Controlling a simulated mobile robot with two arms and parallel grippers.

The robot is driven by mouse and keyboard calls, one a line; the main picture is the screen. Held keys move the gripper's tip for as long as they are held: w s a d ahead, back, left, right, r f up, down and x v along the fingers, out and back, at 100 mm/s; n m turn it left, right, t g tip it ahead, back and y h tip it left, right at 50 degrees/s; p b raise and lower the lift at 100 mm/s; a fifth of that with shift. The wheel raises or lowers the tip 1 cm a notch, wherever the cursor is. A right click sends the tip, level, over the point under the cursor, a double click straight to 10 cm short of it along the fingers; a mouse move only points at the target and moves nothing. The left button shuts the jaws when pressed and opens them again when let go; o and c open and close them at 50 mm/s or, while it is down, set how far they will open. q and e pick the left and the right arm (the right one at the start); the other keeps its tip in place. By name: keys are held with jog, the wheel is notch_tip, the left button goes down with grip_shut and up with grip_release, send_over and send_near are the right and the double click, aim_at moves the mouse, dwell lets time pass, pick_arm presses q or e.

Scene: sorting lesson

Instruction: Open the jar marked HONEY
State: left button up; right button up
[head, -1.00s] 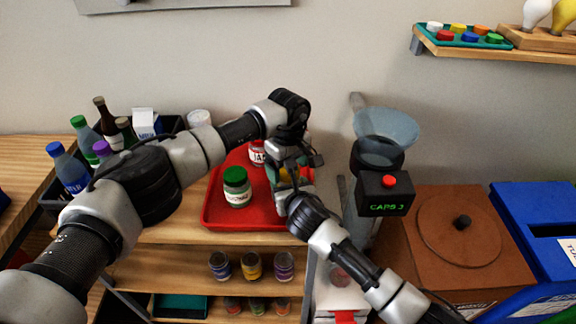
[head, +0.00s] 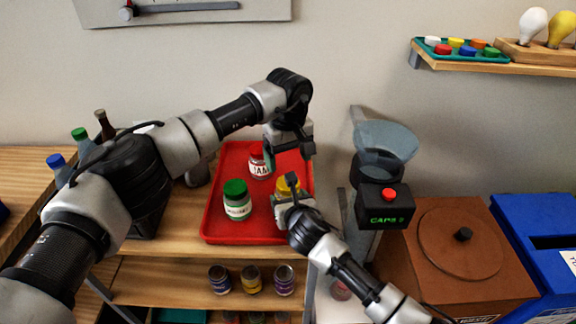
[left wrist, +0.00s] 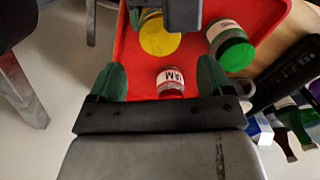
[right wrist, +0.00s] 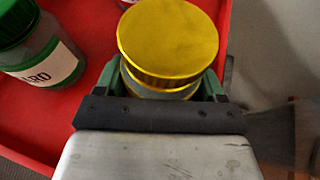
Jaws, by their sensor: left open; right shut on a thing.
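A jar with a yellow lid (head: 288,185) stands upright at the right of the red tray (head: 222,217). My right gripper (head: 294,200) is shut around the jar's body below the lid; in the right wrist view the yellow lid (right wrist: 168,42) sits on the jar. Its label is hidden, so I cannot read whether it says HONEY. My left gripper (head: 289,153) is open and empty, above the back of the tray, behind and above the yellow lid. The left wrist view shows a jar marked JAM (left wrist: 171,82) between its fingers, farther down.
A green-lidded jar (head: 237,200) stands left of the held jar on the tray; its label partly reads "ARD" in the right wrist view. A caps machine with a funnel (head: 385,135) stands to the right. Bottles (head: 82,140) stand at the left, and small jars (head: 251,279) on the shelf below.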

aim_at(288, 196)
pick_arm(q)
jog(key=shift+r+m, duration=0.2)
jog(key=shift+m, duration=0.1)
jog(key=shift+f, duration=3.85)
jog(key=c, duration=0.9)
jog(key=n, duration=0.3)
jog(key=shift+c, duration=0.2)
jog(key=o, duration=1)
